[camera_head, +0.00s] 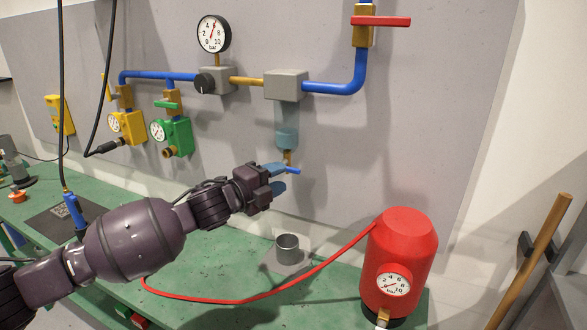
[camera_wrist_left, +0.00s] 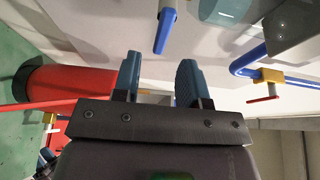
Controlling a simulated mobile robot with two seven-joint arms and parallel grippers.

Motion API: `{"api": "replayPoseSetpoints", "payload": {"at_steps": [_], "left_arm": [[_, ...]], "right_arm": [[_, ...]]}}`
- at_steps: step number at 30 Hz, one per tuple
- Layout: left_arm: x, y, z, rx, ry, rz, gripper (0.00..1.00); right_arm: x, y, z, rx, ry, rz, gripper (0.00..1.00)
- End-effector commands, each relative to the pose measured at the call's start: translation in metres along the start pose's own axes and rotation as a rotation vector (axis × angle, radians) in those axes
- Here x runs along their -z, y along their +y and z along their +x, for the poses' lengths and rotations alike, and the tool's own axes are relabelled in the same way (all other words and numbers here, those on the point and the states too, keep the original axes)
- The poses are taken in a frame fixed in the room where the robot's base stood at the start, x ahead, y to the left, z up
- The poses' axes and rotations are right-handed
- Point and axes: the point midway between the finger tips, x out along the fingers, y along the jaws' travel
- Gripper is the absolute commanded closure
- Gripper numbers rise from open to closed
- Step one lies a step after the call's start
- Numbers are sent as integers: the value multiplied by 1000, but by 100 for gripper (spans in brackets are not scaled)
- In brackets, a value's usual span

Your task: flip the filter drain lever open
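The filter is a grey block (camera_head: 286,86) with a clear bluish bowl (camera_head: 287,128) hanging below it on the wall panel.
A grey metal cup (camera_head: 287,249) stands on the green bench below the drain. A red tank (camera_head: 401,258) with a gauge and red hose (camera_head: 255,298) stands to the right. Blue pipe (camera_head: 345,86) and a red-handled valve (camera_head: 381,21) are above.

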Motion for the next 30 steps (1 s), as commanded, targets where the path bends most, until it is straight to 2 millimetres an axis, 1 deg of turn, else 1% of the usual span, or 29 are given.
{"api": "replayPoseSetpoints", "payload": {"at_steps": [1, 3, 9, 15, 23, 24, 26, 30], "left_arm": [[0, -2, 10, 1, 1, -1, 61], [0, -1, 20, 0, 1, -1, 61], [0, 0, 43, 0, 0, -2, 61], [0, 0, 52, 0, 1, -1, 61], [0, 0, 53, 0, 0, -1, 61], [0, 0, 53, 0, 0, -1, 62], [0, 0, 53, 0, 0, -1, 71], [0, 0, 53, 0, 0, -1, 93]], "right_arm": [[2, 0, -1, 0, 0, 0, 64], [3, 0, -2, 0, -1, 0, 64], [4, 0, -2, 1, -3, 0, 64], [2, 0, -2, 1, -8, 0, 64], [1, 0, -2, 1, -9, 0, 64], [1, 0, -2, 1, -9, 0, 64], [1, 0, -2, 1, -9, 0, 64], [2, 0, -2, 1, -8, 0, 64]]}}
